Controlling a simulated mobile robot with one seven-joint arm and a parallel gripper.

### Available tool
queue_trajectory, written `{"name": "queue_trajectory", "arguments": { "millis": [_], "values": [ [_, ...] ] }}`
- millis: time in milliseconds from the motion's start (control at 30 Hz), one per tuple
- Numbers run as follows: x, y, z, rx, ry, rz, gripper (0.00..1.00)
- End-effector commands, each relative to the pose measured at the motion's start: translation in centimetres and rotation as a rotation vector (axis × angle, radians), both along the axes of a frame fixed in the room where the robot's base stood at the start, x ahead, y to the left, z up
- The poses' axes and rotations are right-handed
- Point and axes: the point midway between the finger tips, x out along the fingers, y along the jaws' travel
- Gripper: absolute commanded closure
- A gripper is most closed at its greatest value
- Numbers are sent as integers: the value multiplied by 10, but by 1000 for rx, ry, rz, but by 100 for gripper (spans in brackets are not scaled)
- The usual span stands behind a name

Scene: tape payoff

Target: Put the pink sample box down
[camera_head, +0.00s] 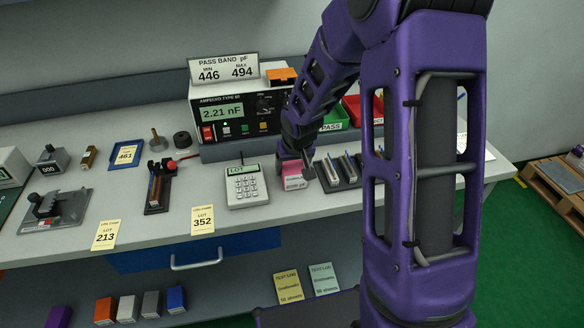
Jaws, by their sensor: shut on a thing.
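The pink sample box (293,182) is at the front middle of the bench, just right of the white keypad device (246,188). It carries a pale printed label on its front that is too small to read. My gripper (296,163) comes down from the upper right and is shut on the box from above. The dark wrist and fingers hide part of the box's top. The box looks upright. I cannot tell if its underside touches the bench top (270,211).
A dark rack (342,182) with several upright pieces stands close to the right of the box. Behind are the meter reading 2.21 nF (221,113) and a green PASS bin (335,119). A yellow LOT 352 card (202,220) lies front left. My forearm hides the bench's right part.

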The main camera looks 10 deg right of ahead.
Motion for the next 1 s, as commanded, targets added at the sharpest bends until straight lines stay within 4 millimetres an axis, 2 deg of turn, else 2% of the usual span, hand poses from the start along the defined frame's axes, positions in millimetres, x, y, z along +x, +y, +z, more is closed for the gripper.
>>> {"name": "queue_trajectory", "arguments": {
  "millis": [333,367,500,833,1000],
  "values": [
    [1,0,-5,0,-3,0,86],
    [1,0,-4,0,-2,0,22],
    [1,0,-3,0,-2,0,0],
    [0,0,3,0,-3,0,0],
    [-10,-1,30,0,-6,-2,0]
  ]
}}
